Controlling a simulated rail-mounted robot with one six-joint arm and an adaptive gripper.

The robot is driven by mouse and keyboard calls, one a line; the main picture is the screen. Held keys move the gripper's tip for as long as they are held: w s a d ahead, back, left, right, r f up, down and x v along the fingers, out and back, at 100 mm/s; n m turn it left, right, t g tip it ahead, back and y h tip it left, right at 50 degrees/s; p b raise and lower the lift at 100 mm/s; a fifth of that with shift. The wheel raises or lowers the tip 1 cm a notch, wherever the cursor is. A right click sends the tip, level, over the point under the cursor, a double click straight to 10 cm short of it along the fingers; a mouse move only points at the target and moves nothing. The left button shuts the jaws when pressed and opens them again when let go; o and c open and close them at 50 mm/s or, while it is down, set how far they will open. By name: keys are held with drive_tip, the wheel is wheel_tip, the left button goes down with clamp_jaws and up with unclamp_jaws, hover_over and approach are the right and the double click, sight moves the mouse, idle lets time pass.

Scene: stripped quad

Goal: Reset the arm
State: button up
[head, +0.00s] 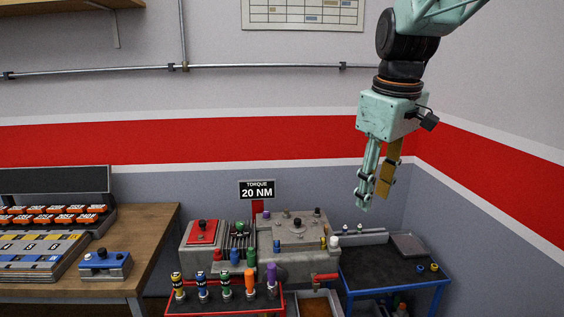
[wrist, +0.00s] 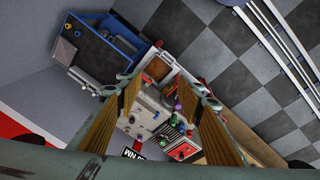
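My gripper (head: 375,196) hangs from the arm at the upper right of the head view, pointing down. It is high above the blue-framed cart and to the right of the grey machine block. Its fingers stand apart with nothing between them. In the wrist view the two brass-coloured finger pads (wrist: 163,97) are spread wide, and the machine block shows far below between them.
The grey machine block (head: 299,261) carries coloured knobs. A red-edged tool rack (head: 238,300) with coloured handles stands before it. A blue cart (head: 372,265) is at right, a wooden bench (head: 153,232) at left. Around the gripper is open air; the wall is behind.

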drive_tip(key=s+f+m+t+b, duration=0.1)
drive_tip(key=s+f+m, duration=0.2)
drive_tip(key=s, duration=1.4)
drive_tip(key=s+f+m+b, duration=0.2)
drive_tip(key=s+m, duration=0.2)
drive_tip(key=s, duration=1.3)
drive_tip(key=shift+f+t, duration=0.4)
